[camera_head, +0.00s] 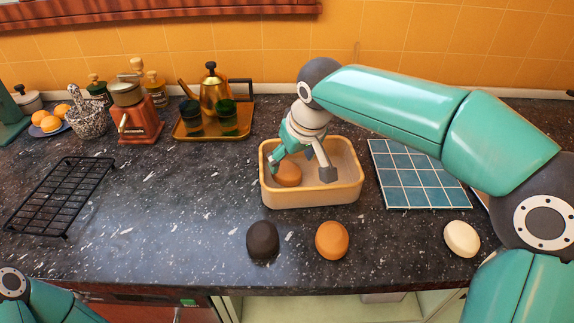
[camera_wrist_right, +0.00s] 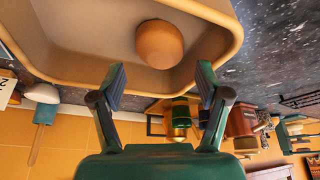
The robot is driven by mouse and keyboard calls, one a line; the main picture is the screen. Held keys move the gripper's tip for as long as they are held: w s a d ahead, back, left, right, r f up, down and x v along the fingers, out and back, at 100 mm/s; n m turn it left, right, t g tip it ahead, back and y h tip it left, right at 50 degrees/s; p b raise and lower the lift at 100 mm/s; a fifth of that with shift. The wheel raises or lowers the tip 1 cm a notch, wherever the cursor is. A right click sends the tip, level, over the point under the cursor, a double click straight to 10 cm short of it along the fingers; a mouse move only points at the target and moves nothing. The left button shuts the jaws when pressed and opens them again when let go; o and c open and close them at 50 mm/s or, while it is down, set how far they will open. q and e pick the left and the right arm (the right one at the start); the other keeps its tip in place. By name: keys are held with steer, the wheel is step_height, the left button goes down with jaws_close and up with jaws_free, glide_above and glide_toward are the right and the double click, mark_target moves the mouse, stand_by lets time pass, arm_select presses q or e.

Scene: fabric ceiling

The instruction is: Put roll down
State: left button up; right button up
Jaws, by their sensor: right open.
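A brown roll (camera_head: 288,175) lies inside the tan rectangular basket (camera_head: 312,197), towards its left side. The same roll (camera_wrist_right: 160,44) shows in the right wrist view, resting on the basket floor just beyond the fingertips. My right gripper (camera_head: 302,168) is over the basket with its fingers spread. In the right wrist view the gripper (camera_wrist_right: 161,83) has nothing between its fingers, and the roll is clear of both. A dark roll (camera_head: 262,240), an orange-brown roll (camera_head: 332,240) and a pale roll (camera_head: 462,239) sit on the counter in front. My left gripper is out of view.
A blue tiled board (camera_head: 418,175) lies right of the basket. A black wire rack (camera_head: 60,195) lies at left. A tray (camera_head: 212,132) with a brass kettle and green cups stands behind, near a red grinder (camera_head: 138,122). The speckled counter is clear between rack and basket.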

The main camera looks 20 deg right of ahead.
steer(key=v, duration=0.7)
steer(key=shift+f, duration=0.1)
